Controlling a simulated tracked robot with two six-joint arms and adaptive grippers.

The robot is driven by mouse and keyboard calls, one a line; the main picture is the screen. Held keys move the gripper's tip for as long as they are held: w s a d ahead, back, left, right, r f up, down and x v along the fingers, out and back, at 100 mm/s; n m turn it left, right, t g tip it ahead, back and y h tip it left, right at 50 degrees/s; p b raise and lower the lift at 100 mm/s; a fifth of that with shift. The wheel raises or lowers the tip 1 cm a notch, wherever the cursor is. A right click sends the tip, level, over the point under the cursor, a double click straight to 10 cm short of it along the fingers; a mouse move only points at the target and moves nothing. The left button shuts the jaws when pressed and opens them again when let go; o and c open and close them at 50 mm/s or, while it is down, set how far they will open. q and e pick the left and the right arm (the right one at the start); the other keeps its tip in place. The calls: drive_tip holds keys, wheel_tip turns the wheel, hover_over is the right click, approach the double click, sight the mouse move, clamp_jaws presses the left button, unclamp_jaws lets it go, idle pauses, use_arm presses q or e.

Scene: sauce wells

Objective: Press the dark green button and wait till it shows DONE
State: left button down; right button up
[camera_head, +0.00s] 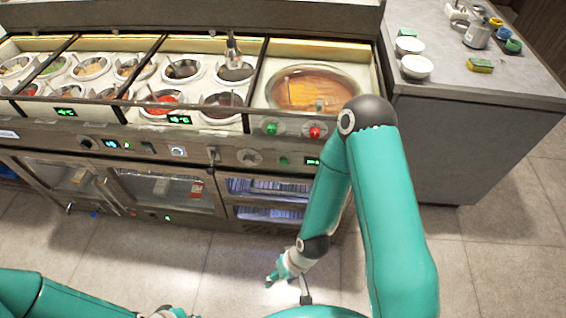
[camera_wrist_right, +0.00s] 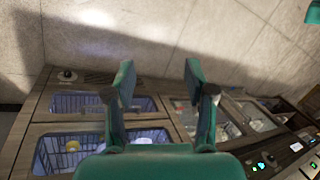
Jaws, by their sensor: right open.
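A small dark green button (camera_head: 284,160) sits on the lower front panel of the counter, below the big sauce pan. A small display (camera_head: 312,161) with green characters is to its right, partly behind my right arm; I cannot read its text. My right gripper (camera_head: 283,271) hangs low over the floor in front of the counter, well below the button and apart from it. In the right wrist view its two fingers (camera_wrist_right: 158,82) are spread with nothing between them. Only a bit of my left gripper (camera_head: 170,313) shows at the bottom edge; its fingertips are hidden.
A brighter green knob (camera_head: 270,129) and a red knob (camera_head: 315,132) are just above the button. The pan (camera_head: 313,75) holds brown sauce. Several sauce wells fill the counter to the left. A grey side counter (camera_head: 470,85) stands right. Lit wire baskets (camera_head: 265,188) are below.

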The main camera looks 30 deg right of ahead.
clamp_jaws()
idle(1.2)
